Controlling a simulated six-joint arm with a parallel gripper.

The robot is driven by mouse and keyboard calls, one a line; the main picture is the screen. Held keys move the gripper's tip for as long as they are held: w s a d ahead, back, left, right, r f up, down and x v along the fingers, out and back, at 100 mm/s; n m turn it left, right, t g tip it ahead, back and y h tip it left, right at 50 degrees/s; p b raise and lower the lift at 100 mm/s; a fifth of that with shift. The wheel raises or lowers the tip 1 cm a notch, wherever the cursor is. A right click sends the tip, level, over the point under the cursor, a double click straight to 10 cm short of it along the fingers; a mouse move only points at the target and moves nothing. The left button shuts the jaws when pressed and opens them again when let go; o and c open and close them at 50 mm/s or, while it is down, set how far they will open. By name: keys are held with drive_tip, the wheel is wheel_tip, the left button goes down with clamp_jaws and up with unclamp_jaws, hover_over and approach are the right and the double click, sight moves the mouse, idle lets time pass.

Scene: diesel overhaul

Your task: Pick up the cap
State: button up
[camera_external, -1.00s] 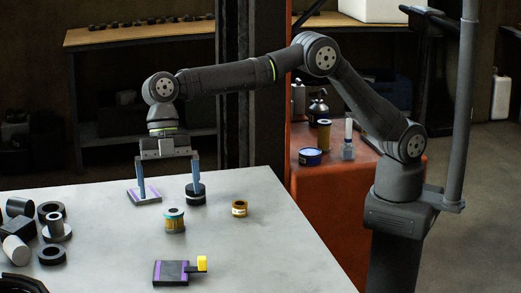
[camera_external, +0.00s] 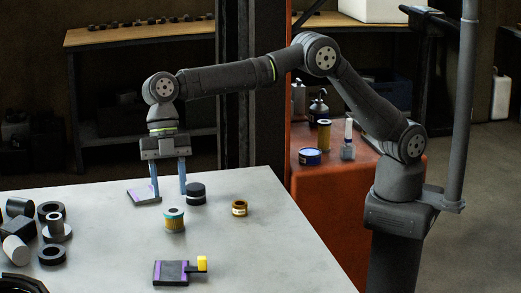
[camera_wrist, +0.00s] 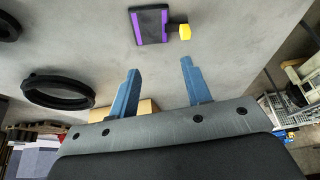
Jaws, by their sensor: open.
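The likely cap is a short black cylinder (camera_external: 195,194), upright on the grey table just right of my gripper's right finger in the external view. My gripper (camera_external: 169,197) points down with two blue fingers apart and nothing between them. Its right fingertip is close beside the black cylinder; I cannot tell if they touch. In the wrist view my gripper (camera_wrist: 159,64) shows its fingers apart with bare table between the tips. I cannot make out the cap for certain in the wrist view.
A flat purple-edged plate (camera_external: 143,192) lies by the left finger. A teal-and-yellow filter (camera_external: 174,220), a brass ring (camera_external: 239,208) and a black-purple block with a yellow end (camera_external: 172,272) stand nearer. Several dark rings and cylinders (camera_external: 51,254) crowd the left. The table's right side is clear.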

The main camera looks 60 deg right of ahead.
wheel_tip(320, 180, up, 4)
drive_tip(key=m+t+h, duration=0.2)
drive_tip(key=t+h, duration=0.1)
hover_over(202, 258)
drive_tip(key=f, duration=1.2)
drive_tip(key=shift+s+a+f, duration=0.1)
drive_tip(key=shift+s, duration=0.15)
drive_tip(key=f, duration=0.4)
drive_tip(key=shift+w+d, duration=0.2)
drive_tip(key=shift+w, duration=0.1)
drive_tip(key=shift+f, duration=0.6)
clamp_jaws()
